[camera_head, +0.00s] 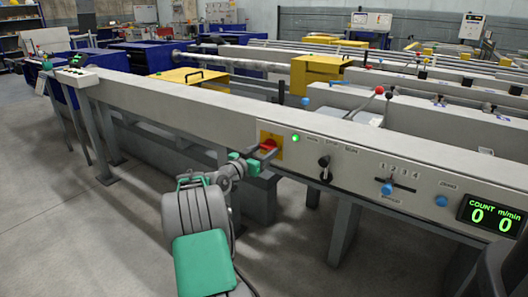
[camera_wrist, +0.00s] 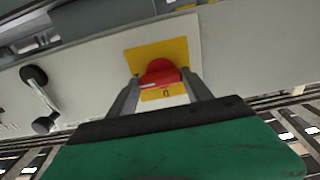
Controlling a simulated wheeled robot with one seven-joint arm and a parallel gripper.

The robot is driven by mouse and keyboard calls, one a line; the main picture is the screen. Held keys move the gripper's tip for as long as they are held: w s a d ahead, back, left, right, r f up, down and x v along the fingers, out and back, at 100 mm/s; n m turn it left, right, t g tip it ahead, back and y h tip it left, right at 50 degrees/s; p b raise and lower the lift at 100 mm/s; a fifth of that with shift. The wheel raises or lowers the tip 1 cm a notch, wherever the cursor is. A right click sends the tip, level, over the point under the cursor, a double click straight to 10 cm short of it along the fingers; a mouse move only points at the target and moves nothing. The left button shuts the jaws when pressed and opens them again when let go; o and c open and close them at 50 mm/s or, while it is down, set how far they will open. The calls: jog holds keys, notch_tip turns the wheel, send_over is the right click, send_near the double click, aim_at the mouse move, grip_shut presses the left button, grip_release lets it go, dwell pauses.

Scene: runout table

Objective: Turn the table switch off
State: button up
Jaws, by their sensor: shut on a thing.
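The table switch (camera_head: 267,146) is a red rotary knob on a yellow plate (camera_head: 277,152), set in the front of the long grey panel. In the wrist view the red knob (camera_wrist: 160,74) sits between my fingers, with the yellow plate (camera_wrist: 177,52) behind it. My gripper (camera_head: 259,155) is at the knob from the front, its two fingers one on each side, shut on it. In the wrist view my gripper (camera_wrist: 162,86) hides part of the plate's lower edge. A small mark shows under the knob. A green lamp (camera_head: 295,138) beside the switch is lit.
Right of the switch are a black crank knob (camera_head: 324,161), a blue-knobbed selector (camera_head: 387,189) marked with numbers, and a display (camera_head: 490,215) reading COUNT 0 and m/min 0. The panel is mounted on grey legs. Open floor lies in front at left.

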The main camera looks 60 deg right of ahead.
jog(key=c, duration=0.3)
jog(key=shift+c, duration=0.2)
jog(key=shift+n+p, duration=0.3)
jog(key=n+p, duration=0.2)
jog(key=n, duration=0.1)
jog(key=shift+r+n+p, duration=0.2)
jog(key=shift+n+p, duration=0.1)
jog(key=shift+p, duration=0.05)
jog(key=n+p, duration=0.3)
jog(key=n, duration=0.1)
jog(key=shift+n, duration=0.3)
jog(key=n+p, duration=0.3)
jog(key=n, duration=0.1)
jog(key=shift+w, duration=0.1)
jog(key=n+p, duration=0.3)
jog(key=n, duration=0.2)
jog(key=shift+f, duration=0.1)
